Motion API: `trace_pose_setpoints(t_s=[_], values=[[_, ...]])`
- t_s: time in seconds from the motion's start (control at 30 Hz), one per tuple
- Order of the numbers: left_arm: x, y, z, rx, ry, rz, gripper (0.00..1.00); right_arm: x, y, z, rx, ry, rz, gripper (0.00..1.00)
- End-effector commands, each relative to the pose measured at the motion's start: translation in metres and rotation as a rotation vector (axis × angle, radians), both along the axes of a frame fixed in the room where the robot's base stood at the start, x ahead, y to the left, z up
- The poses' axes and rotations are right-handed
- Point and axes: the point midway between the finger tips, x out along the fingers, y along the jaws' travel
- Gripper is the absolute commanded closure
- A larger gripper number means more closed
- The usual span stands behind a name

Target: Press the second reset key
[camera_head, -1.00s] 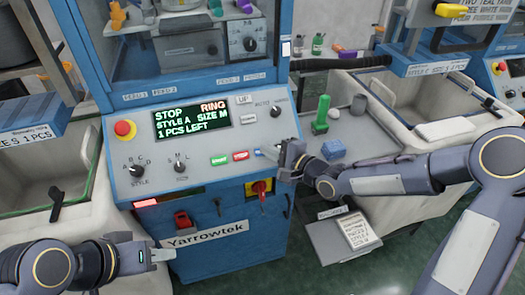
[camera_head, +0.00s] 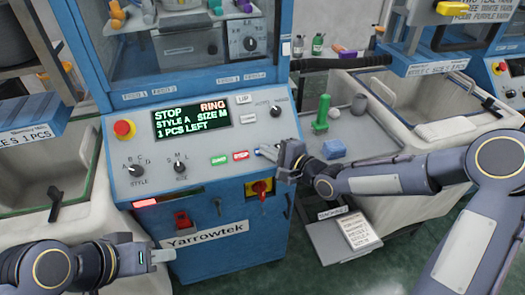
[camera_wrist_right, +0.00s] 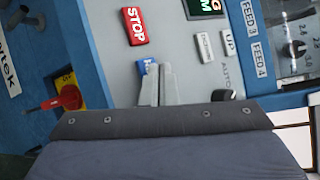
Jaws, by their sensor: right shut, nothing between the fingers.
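The knitting machine's sloping control panel (camera_head: 200,168) shows a green key (camera_head: 219,161), a red STOP key (camera_head: 241,156) and a blue key (camera_head: 257,149) in a row. In the right wrist view the blue key (camera_wrist_right: 146,66) has white lettering, partly hidden by my fingers. My right gripper (camera_head: 266,153) is shut and empty. Its fingertips (camera_wrist_right: 158,72) are at the blue key; I cannot tell whether they touch it. My left gripper (camera_head: 172,255) hangs low in front of the machine, away from the panel. Its finger gap cannot be made out.
The display (camera_head: 192,119) reads STOP, RING, STYLE A SIZE M, 1 PCS LEFT. Near my right gripper are a dark knob (camera_head: 275,109) and a red switch on yellow (camera_head: 260,188). A green object (camera_head: 321,115) and a blue block (camera_head: 334,149) stand to the right.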

Motion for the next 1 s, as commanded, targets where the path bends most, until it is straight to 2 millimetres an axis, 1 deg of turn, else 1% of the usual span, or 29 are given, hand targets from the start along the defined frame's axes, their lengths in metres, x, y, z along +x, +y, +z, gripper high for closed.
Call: trace_pose_setpoints(t_s=[0.67, 1.0], values=[[0.000, 0.000, -0.002, 0.000, 0.000, 0.000, 0.64, 0.003, 0.001, -0.004, 0.000, 0.000, 0.000, 1.00], [0.000, 0.000, 0.008, 0.000, 0.000, 0.000, 0.64, -0.005, -0.002, 0.008, 0.000, 0.000, 0.000, 1.00]])
